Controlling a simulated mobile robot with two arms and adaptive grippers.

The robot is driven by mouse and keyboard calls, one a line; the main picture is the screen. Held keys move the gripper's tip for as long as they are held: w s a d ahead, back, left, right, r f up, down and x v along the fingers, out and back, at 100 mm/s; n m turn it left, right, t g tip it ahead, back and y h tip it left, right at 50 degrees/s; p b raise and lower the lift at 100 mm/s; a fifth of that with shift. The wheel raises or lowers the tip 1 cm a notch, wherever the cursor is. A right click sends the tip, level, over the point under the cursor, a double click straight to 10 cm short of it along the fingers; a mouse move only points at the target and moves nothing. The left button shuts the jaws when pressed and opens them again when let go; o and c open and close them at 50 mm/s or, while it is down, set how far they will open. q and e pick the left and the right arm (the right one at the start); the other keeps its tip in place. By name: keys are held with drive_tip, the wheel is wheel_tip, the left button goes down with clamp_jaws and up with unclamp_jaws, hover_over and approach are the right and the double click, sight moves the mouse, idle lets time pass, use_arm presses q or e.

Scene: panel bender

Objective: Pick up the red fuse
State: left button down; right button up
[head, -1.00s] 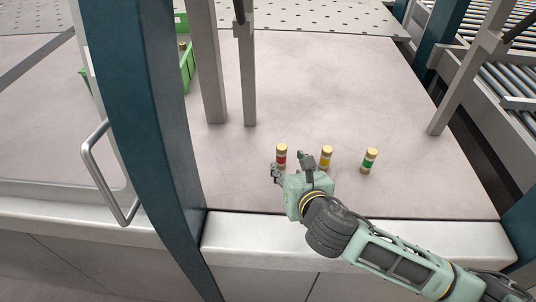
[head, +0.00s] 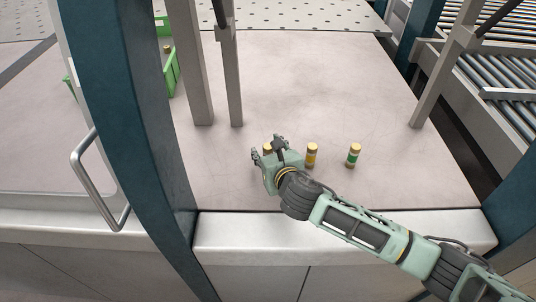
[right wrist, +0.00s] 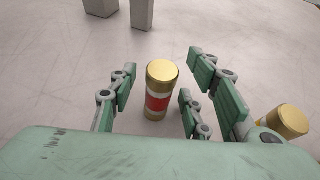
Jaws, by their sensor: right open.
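The red fuse (right wrist: 158,103) stands upright on the table, a gold-capped cylinder with a red band. In the right wrist view it is between the open fingers of my right gripper (right wrist: 160,80), with gaps on both sides. In the head view the right gripper (head: 266,149) hides most of the red fuse, and only its gold cap (head: 267,147) shows between the fingers. My left gripper is not in view.
A yellow-banded fuse (head: 311,156) stands just right of the gripper, and its gold cap (right wrist: 288,121) shows in the wrist view. A green-banded fuse (head: 354,156) stands farther right. A green bin (head: 172,75), grey posts (head: 232,90) and a blue frame (head: 125,120) are left. The table behind is clear.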

clamp_jaws()
idle(0.3)
drive_tip(key=shift+r, duration=0.1)
